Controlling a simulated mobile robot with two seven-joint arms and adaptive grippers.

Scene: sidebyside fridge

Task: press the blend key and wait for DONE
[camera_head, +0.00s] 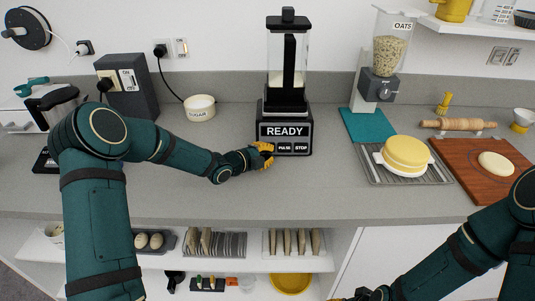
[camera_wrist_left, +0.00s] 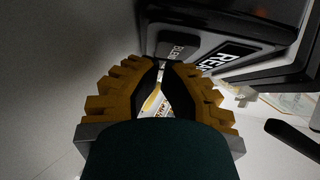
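The blender (camera_head: 285,95) stands upright on the counter against the wall, with a dark base. Its display (camera_head: 284,131) reads READY. The PULSE key (camera_head: 285,148) and STOP key (camera_head: 301,148) show below it; the blend key is hidden there behind my left gripper (camera_head: 266,150). In the left wrist view the blend key (camera_wrist_left: 176,50) is just beyond the fingertips of my left gripper (camera_wrist_left: 166,64). The tips are together with nothing held; I cannot tell whether they touch the key. My right gripper shows only partly at the bottom edge of the head view.
A sugar bowl (camera_head: 200,108) and a dark switch box (camera_head: 130,85) stand left of the blender. An oats dispenser (camera_head: 382,65), a yellow round item on a rack (camera_head: 407,176) and a wooden board (camera_head: 465,185) are right. The counter front is clear.

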